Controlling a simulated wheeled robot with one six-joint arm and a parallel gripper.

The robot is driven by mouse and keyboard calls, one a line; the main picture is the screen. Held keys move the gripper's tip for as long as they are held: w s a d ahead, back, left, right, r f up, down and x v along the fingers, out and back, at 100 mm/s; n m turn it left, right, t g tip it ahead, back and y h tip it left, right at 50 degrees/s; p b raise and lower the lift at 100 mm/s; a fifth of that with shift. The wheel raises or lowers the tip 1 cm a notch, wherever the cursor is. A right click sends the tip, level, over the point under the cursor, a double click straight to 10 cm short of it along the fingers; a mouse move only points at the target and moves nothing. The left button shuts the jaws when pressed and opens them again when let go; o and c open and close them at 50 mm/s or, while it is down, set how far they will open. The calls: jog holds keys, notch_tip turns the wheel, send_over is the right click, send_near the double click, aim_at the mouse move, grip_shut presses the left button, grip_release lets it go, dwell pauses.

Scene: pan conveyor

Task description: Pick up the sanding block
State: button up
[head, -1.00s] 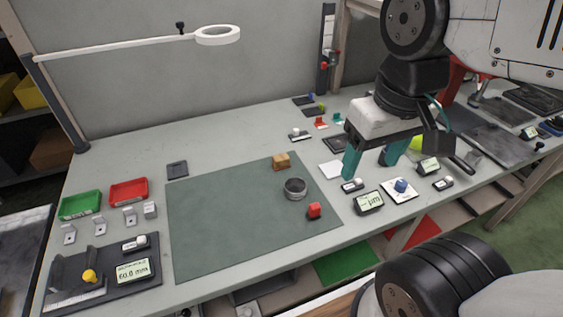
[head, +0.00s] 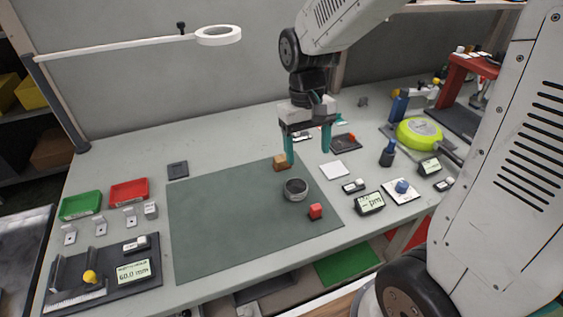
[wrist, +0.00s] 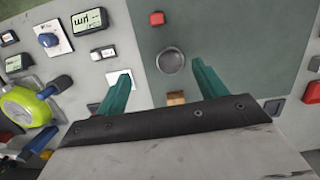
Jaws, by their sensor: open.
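The sanding block, which I take to be the small tan-brown block (head: 280,164), sits at the far right part of the green mat (head: 220,225). It also shows in the wrist view (wrist: 175,98), partly hidden by my gripper's body. My gripper (head: 308,157) is open and empty, with its teal fingers pointing down above the bench. In the head view its left finger overlaps the block's right side; I cannot tell whether they touch. In the wrist view the block lies between the two fingers' lines, nearer the right finger.
A round metal cup (head: 296,190) and a red block (head: 316,211) stand on the mat near the sanding block. A white square pad (head: 333,170) and small displays (head: 369,203) lie to the right. The mat's left part is clear.

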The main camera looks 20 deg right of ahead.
send_over(282, 157)
jog(key=s, duration=0.4)
notch_tip(282, 157, down, 6)
jog(key=w+t, duration=0.1)
jog(key=w, duration=0.3)
jog(key=shift+a+f+t, duration=0.1)
jog(key=shift+a+t, duration=0.1)
jog(key=shift+t, duration=0.2)
jog(key=f, duration=0.7)
jog(key=shift+d+f, duration=0.2)
jog(key=shift+f, duration=0.15)
jog(key=c, duration=1.2)
notch_tip(282, 157, up, 10)
jog(key=shift+r, duration=0.1)
